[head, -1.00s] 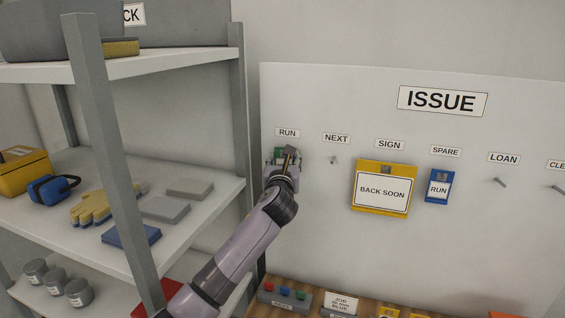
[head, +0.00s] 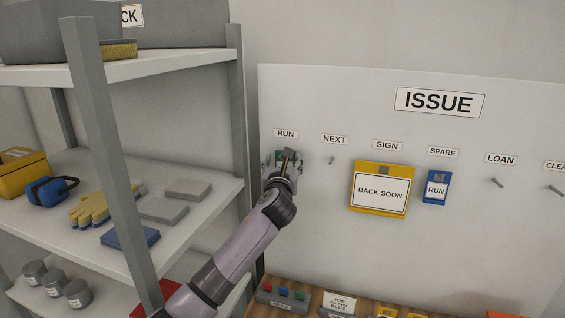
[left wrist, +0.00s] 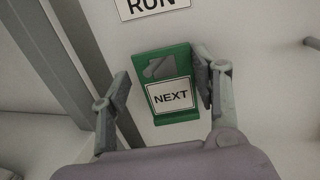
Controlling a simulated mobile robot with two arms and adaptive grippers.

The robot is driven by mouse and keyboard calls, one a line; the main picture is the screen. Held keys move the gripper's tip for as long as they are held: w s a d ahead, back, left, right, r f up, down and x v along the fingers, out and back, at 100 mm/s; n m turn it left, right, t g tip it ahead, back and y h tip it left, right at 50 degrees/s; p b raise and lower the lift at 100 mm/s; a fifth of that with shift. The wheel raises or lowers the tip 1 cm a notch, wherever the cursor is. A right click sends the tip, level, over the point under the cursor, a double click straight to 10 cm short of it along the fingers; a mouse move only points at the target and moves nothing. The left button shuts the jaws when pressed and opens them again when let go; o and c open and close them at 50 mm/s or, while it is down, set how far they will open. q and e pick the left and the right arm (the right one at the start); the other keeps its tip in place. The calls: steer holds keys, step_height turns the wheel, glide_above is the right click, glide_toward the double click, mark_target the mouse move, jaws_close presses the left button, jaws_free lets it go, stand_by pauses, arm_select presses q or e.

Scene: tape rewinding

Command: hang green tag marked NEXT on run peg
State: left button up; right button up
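The green tag marked NEXT (left wrist: 170,95) is upright against the white board, just below the RUN label (left wrist: 150,5). In the head view the tag (head: 282,156) is mostly hidden behind my left gripper (head: 284,162). My left gripper also shows in the left wrist view (left wrist: 163,82). Its fingers are spread on either side of the tag, with a gap at the left and the right finger close to the tag's edge. My right gripper is not in view.
The peg under NEXT (head: 332,161) is bare. A yellow BACK SOON sign (head: 381,210) and a blue RUN tag (head: 436,197) hang to the right. The LOAN peg (head: 496,182) is empty. A shelf post (head: 241,150) stands close left of my arm.

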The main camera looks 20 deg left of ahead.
arm_select(q)
steer(key=shift+o, duration=1)
